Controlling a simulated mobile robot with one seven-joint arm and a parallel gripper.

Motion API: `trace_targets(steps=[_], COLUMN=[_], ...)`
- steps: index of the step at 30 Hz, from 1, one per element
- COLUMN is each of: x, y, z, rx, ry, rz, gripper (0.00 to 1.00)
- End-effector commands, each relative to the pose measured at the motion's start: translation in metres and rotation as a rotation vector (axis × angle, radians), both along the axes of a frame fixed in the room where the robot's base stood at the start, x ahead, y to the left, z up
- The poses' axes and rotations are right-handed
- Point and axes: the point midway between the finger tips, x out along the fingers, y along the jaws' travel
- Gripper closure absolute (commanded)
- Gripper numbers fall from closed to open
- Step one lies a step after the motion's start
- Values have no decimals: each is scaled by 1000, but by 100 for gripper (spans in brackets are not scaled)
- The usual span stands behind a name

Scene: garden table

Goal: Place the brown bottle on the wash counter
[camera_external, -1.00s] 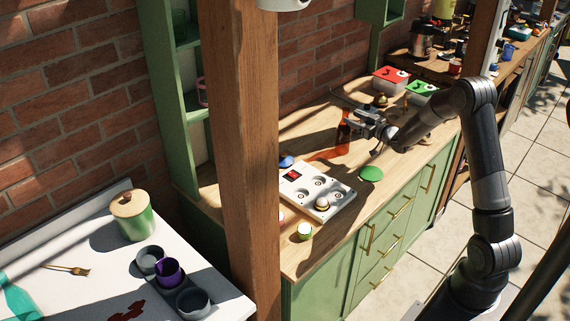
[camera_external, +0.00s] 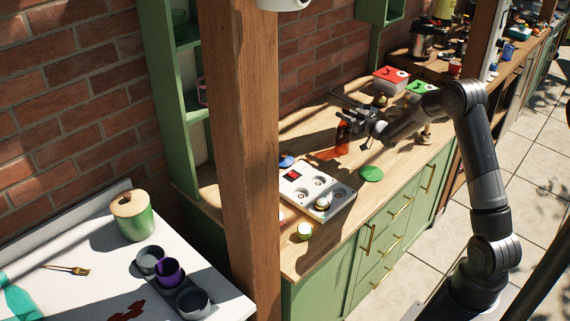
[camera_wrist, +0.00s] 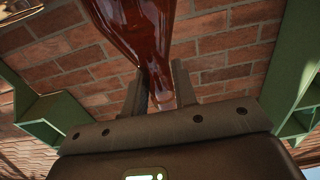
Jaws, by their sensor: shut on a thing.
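The brown bottle (camera_external: 342,138) is amber and glossy and is upright over the wooden counter (camera_external: 400,160) in the external view. I cannot tell whether its base touches the wood. My gripper (camera_external: 351,123) is shut on its upper part, coming in from the right, and the fingers hide the top. In the wrist view the bottle (camera_wrist: 145,35) runs between the two fingers (camera_wrist: 158,88), its narrow part between them. A white counter (camera_external: 75,225) lies at the lower left, beyond a wooden post; I cannot tell which surface is the wash counter.
The wooden post (camera_external: 240,160) stands between the two counters. A white panel with round recesses (camera_external: 333,200), a green disc (camera_external: 371,174) and red (camera_external: 391,79) and green (camera_external: 421,90) boxes are near the bottle. A lidded green jar (camera_external: 135,220) and several cups occupy the white counter.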

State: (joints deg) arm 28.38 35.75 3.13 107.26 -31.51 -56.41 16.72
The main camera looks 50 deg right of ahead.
Motion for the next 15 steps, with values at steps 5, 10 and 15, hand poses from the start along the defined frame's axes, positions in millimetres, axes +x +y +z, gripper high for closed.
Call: trace_targets(steps=[5,10,15], x=[0,0,0], y=[0,0,0], z=[0,0,1], rx=[0,0,-1], ry=[0,0,-1], rz=[0,0,0], gripper=[99,100,100])
